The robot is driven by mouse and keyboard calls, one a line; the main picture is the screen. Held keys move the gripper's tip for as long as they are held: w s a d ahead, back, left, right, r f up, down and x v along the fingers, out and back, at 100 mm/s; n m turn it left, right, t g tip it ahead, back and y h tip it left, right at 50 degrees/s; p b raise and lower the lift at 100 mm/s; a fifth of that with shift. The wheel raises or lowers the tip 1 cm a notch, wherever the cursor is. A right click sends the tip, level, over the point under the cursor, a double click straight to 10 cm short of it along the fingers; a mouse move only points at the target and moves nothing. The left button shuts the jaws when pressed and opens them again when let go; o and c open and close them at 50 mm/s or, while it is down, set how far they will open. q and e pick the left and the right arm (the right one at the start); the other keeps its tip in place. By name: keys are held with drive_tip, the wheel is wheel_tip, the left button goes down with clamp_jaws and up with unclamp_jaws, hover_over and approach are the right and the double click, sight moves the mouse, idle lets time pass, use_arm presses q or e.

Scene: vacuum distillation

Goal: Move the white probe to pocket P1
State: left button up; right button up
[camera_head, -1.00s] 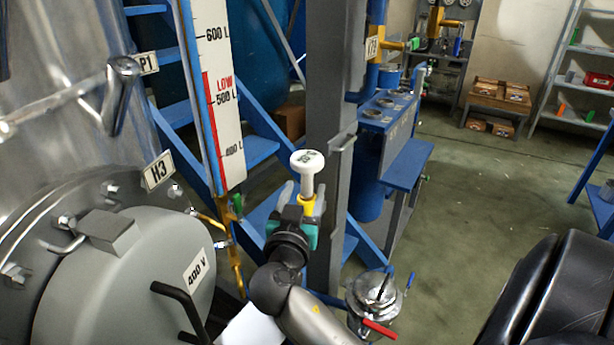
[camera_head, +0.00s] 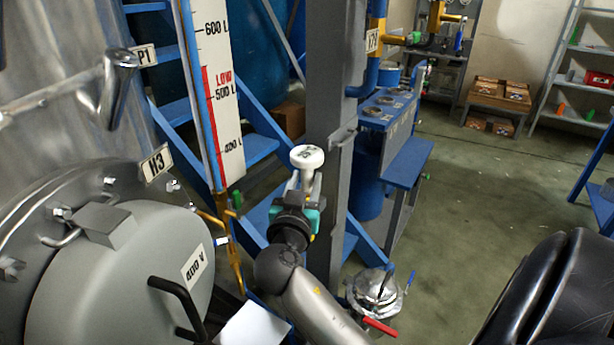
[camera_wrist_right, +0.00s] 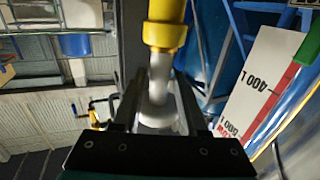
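The white probe has a round white cap (camera_head: 307,157) with dark marking on top. My right gripper (camera_head: 302,188) is shut on its shaft, just below the cap, and holds it in the air near the middle of the head view. In the right wrist view the probe's yellow collar (camera_wrist_right: 163,35) and pale shaft (camera_wrist_right: 158,80) show between the two dark fingers (camera_wrist_right: 157,112). Pocket P1 (camera_head: 120,85) is a metal stub on the steel vessel at the upper left, beside its P1 label (camera_head: 144,55). The probe is well to the right of it. My left gripper is not in view.
A level gauge (camera_head: 216,90) and blue stairs (camera_head: 258,150) stand between probe and vessel, farther back. A grey column (camera_head: 333,110) rises close behind the probe. A grey manway cover (camera_head: 120,270) bulges at lower left. A metal valve pot (camera_head: 375,290) sits lower right.

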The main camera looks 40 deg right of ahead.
sight(304, 163)
drive_tip(key=c, duration=0.6)
clamp_jaws()
drive_tip(key=shift+r, duration=0.15)
drive_tip(key=shift+r+p, duration=1.85)
drive_tip(key=shift+r, duration=0.55)
drive_tip(key=shift+r, duration=0.1)
drive_tip(key=shift+r+p, duration=1.85)
drive_tip(key=shift+r, duration=0.55)
drive_tip(key=s+a+r, duration=0.3)
drive_tip(key=a, duration=0.1)
drive_tip(key=shift+s+a+p, duration=0.35)
drive_tip(key=shift+p, duration=0.1)
